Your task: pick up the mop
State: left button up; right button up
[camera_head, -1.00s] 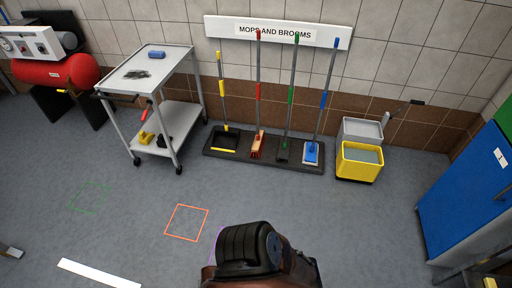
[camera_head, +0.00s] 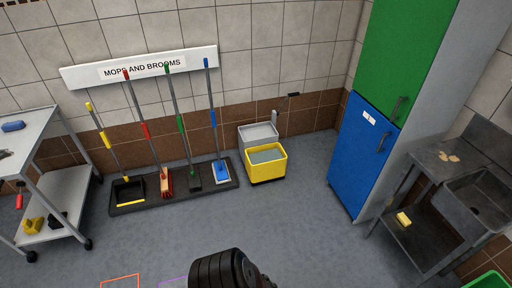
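Several long-handled tools stand in a dark floor tray (camera_head: 130,206) against the wall under a "MOPS AND BROOMS" sign (camera_head: 140,66). At the right end is a flat mop (camera_head: 221,172) with a blue-banded handle and a blue and white head. Left of it are a green-banded tool (camera_head: 193,178), a red-banded broom (camera_head: 165,183) and a yellow-banded dustpan (camera_head: 129,190). Which of them besides the blue one is a mop I cannot tell for sure. Neither of my grippers shows in this view, and nothing touches the tools.
A yellow mop bucket (camera_head: 267,167) with a grey wringer (camera_head: 258,134) stands right of the tray. A shelf cart (camera_head: 62,185) is at left. A blue and green cabinet (camera_head: 356,152) and a metal sink (camera_head: 470,195) are at right.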

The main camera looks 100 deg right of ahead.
aim_at(221, 172)
jog(key=z, duration=2.15)
